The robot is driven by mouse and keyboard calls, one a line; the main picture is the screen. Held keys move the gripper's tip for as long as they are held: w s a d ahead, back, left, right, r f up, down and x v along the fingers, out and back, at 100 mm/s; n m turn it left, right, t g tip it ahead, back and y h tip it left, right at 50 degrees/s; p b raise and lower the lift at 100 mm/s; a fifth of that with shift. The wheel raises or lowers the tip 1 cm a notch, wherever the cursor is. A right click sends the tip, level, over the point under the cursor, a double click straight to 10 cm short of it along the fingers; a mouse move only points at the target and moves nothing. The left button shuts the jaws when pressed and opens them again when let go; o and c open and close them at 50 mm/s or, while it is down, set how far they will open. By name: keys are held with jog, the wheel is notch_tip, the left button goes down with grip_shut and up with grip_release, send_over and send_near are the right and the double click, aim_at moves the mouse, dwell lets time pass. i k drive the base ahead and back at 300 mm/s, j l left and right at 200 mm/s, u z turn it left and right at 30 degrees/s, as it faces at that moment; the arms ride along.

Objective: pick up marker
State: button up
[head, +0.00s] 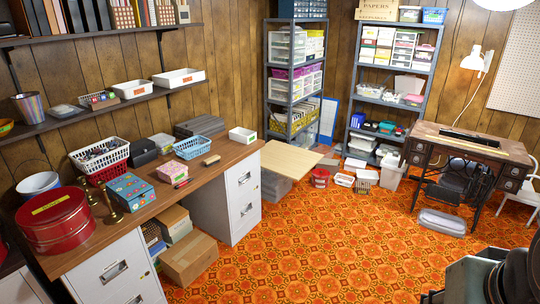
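A small, thin red and dark object, which looks like the marker (183,183), lies on the wooden desk top (222,155). It is just in front of a pink patterned box (172,171), near the desk's front edge. It is too small to make out in detail. Part of my own arm shows at the bottom right corner, far from the desk. My gripper is not in view.
Near the marker are a blue floral box (130,191), a brown block (212,160) and a blue basket (192,147). A red tin (54,220) and brass candlesticks (112,207) stand at left. Cardboard boxes (189,259) sit under the desk. The orange patterned carpet (320,240) is open.

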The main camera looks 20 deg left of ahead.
aim_at(181, 184)
jog(key=u, duration=1.3)
jog(key=i+j+u, duration=0.15)
jog(key=i, duration=0.5)
jog(key=i+u, duration=0.1)
jog(key=i, duration=0.6)
